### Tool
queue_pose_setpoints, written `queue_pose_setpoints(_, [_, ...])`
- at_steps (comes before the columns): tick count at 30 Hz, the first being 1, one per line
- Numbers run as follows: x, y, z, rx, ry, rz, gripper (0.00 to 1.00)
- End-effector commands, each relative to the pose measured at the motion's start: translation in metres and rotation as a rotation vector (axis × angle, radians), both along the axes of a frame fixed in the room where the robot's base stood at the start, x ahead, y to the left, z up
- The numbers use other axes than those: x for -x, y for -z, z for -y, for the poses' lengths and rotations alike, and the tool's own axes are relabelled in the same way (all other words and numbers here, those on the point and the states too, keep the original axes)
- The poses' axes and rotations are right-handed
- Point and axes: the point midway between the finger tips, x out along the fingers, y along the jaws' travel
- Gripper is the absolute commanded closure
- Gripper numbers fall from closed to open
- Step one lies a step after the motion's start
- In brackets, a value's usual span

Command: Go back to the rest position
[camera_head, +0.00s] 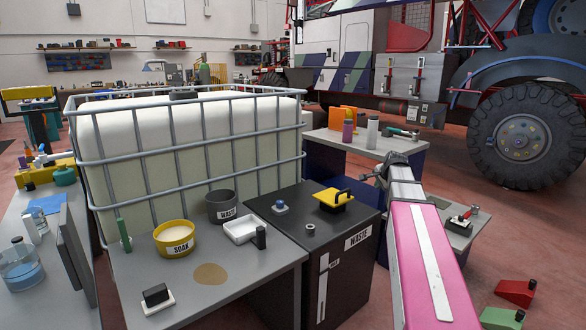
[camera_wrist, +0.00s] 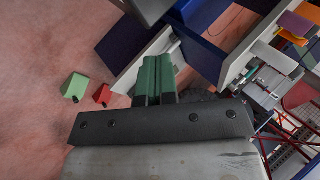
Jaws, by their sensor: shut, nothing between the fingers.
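My gripper shows in the wrist view, where its two green fingers (camera_wrist: 154,78) lie side by side, shut and empty, past the dark bracket. In the head view my pink and white arm reaches up from the lower right, and its far end is near the grey bench (camera_head: 347,145). The fingers cannot be made out clearly there. Nothing is held.
A black waste cabinet (camera_head: 345,262) with a yellow-handled tool (camera_head: 333,199) stands left of my arm. A table with a yellow soak bowl (camera_head: 174,240) and a caged white tank (camera_head: 190,150) are further left. Red (camera_head: 516,292) and green (camera_head: 502,318) wedges lie on the floor at right, below a truck wheel (camera_head: 528,138).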

Motion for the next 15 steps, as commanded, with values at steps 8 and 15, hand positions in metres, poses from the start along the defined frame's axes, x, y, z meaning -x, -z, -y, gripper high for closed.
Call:
queue_pose_setpoints(8, [0.025,0.041,-0.025,0.067,-0.107,-0.067,1.0])
queue_pose_setpoints(15, [0.064,0.095,-0.059,0.159,-0.271,-0.161,1.0])
